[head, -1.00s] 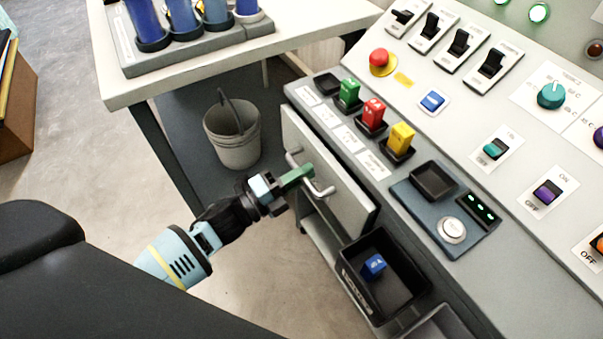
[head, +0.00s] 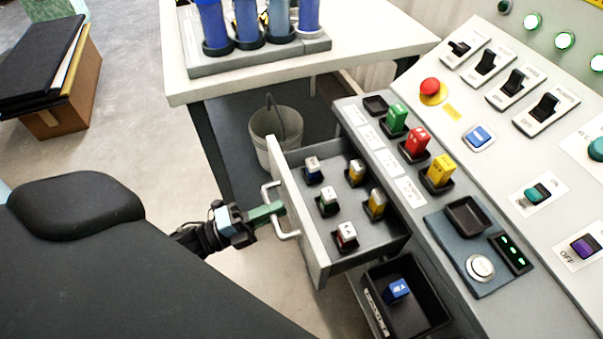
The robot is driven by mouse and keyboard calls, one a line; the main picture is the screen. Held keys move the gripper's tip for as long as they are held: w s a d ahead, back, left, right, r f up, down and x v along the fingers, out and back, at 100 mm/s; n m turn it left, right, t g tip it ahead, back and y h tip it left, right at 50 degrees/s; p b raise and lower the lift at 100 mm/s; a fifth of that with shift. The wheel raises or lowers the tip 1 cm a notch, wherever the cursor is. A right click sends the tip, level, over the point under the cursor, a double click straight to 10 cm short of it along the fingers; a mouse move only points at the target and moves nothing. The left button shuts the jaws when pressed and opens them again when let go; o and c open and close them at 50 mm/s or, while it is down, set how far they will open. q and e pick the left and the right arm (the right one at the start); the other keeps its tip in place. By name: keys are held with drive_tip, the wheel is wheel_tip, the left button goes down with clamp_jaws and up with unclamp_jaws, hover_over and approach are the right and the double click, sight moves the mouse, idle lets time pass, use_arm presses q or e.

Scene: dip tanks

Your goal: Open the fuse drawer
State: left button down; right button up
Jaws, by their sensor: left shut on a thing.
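The fuse drawer (head: 318,252) stands pulled out from the front of the grey console. My right gripper is not in view.
Below the drawer is a black bin (head: 437,312) holding a blue fuse (head: 397,290). On the console are green (head: 397,117), red (head: 416,141) and yellow (head: 440,169) fuses and a red button (head: 430,86). A bucket (head: 262,130) stands behind the drawer, under a table (head: 181,84).

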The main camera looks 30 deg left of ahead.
use_arm(q)
drive_tip(key=r+v, duration=0.1)
drive_tip(key=v, duration=0.5)
drive_tip(key=shift+s, duration=0.15)
drive_tip(key=shift+a+r, duration=0.1)
drive_tip(key=c, duration=1.5)
unclamp_jaws()
drive_tip(key=v, duration=0.8)
